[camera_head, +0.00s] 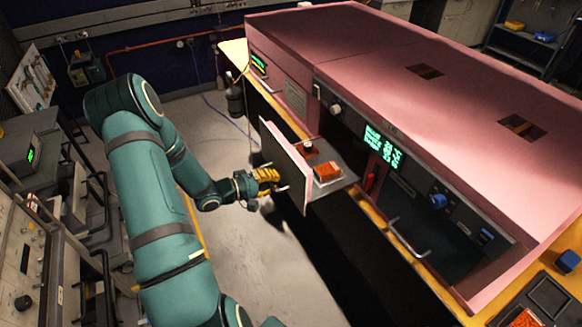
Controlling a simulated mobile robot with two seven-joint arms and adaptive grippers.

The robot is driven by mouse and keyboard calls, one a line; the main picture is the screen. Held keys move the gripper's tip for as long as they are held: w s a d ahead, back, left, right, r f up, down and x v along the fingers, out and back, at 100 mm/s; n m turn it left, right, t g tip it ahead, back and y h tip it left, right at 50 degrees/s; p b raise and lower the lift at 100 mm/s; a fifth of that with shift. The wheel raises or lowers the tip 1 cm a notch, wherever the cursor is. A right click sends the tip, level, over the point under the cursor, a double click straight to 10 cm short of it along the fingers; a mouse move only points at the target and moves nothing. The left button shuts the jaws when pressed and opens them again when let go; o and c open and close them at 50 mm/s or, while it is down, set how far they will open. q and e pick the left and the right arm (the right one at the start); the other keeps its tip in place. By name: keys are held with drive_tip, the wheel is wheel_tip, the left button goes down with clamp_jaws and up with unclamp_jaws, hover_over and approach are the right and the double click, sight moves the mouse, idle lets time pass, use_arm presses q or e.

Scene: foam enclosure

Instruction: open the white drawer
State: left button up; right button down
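The white drawer (284,150) stands pulled out of the pink-topped unit, its pale front panel well clear of the unit's face. Its dark tray shows behind the panel, with an orange-red block (327,171) and a small round dark red item (310,147) on it. My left gripper (268,181), with yellow fingers, is at the drawer's metal handle on the outer side of the panel. The fingers overlap the handle, but their closure is too small to make out. My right gripper is not in view.
The pink-topped unit (370,55) fills the right side. Another metal handle (410,238) sticks out of its dark front. Grey instruments (30,150) line the left edge. Open floor (225,140) lies between them. A cable hangs near the unit's far corner.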

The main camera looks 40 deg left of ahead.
use_arm(q)
drive_tip(key=o, duration=0.5)
drive_tip(key=shift+w+d+r, duration=0.1)
drive_tip(key=shift+o, duration=0.2)
drive_tip(key=shift+w, duration=0.1)
drive_tip(key=v, duration=1.2)
